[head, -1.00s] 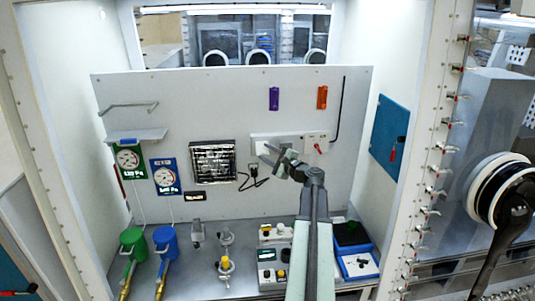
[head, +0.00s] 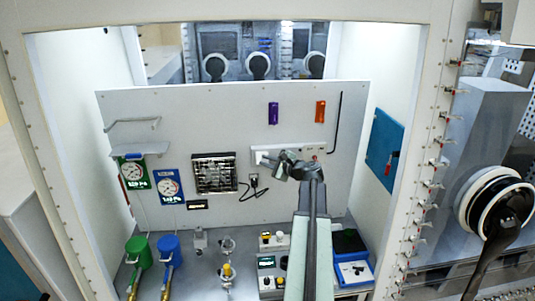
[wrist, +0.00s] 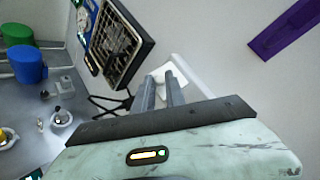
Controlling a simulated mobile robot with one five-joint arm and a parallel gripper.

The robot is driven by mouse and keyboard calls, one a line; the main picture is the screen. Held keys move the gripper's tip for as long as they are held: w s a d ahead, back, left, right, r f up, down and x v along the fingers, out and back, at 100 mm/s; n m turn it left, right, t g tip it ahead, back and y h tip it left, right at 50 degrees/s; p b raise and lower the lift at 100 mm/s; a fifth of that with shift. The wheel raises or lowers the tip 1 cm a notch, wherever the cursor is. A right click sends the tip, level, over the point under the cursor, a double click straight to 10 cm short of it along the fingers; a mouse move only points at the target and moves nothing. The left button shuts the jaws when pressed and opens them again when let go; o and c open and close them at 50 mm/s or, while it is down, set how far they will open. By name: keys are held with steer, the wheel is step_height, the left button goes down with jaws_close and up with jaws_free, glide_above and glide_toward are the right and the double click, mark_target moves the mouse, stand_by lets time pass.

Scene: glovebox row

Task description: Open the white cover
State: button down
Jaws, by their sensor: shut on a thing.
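The white cover (head: 261,154) is on the upright grey panel, right of centre in the head view. It also shows in the wrist view (wrist: 194,75), just past the fingertips. My gripper (head: 274,160) reaches it from the front right. In the wrist view its two fingers (wrist: 160,82) are closed on the cover's edge, with a little white between them. The arm hides part of the cover, so how far it stands open cannot be told.
A framed black grille (head: 214,173) and a plug with a black cable (head: 253,181) are left of the cover. A purple holder (head: 273,113) and an orange one (head: 320,111) hang above. Instruments crowd the bench below, including green (head: 138,251) and blue (head: 167,249) canisters.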

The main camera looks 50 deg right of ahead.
steer(key=shift+w+d+r+m+g+p, duration=0.1)
steer(key=shift+r+m+g+p, duration=0.2)
steer(key=shift+r+g+p, duration=0.4)
steer(key=shift+f, duration=0.25)
